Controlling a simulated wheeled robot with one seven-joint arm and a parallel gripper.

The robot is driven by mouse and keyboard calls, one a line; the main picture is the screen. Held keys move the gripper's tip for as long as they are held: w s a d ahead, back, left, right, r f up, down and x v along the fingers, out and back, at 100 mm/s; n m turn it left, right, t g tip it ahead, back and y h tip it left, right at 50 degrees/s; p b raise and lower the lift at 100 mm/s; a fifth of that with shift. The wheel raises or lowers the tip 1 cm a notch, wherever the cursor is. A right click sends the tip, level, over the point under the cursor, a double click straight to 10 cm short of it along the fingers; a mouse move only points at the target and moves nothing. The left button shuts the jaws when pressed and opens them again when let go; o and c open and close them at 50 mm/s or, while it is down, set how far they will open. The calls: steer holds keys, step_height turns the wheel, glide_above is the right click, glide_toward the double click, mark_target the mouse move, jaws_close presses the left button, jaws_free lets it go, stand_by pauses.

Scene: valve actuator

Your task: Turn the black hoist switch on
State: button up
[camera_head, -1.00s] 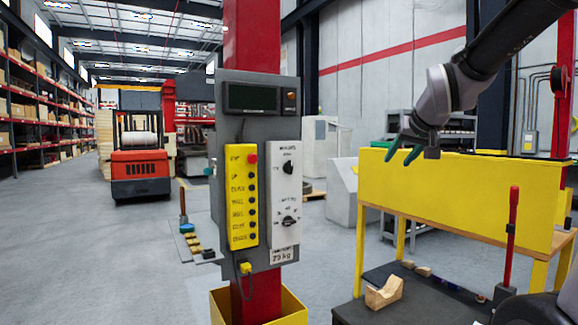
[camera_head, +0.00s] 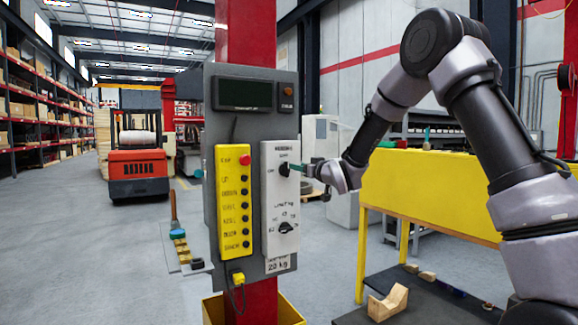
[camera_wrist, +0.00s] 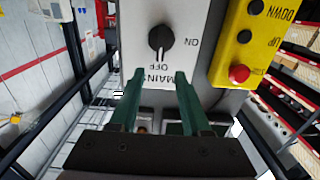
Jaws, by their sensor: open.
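The black switch knob (camera_head: 284,169) is the upper knob on the white panel (camera_head: 270,205) of the grey control box. In the wrist view the knob (camera_wrist: 161,38) has a white mark pointing toward the word OFF, with ON printed to its right. My gripper (camera_head: 299,167) is just right of the knob in the head view. In the wrist view my gripper (camera_wrist: 155,74) has its two green fingers open and apart, pointing at the panel below the knob. The fingers are not around the knob. I cannot tell whether they touch the panel.
A second black knob (camera_head: 288,228) sits lower on the white panel. A yellow button strip (camera_head: 233,200) with a red button (camera_head: 244,160) is beside it. The box hangs on a red post (camera_head: 262,302). A yellow bench (camera_head: 440,195) stands at the right, under my arm.

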mark_target(286, 169)
steer(key=x, duration=0.8)
steer(key=shift+w+a, duration=0.1)
steer(key=shift+f, duration=0.1)
jaws_close()
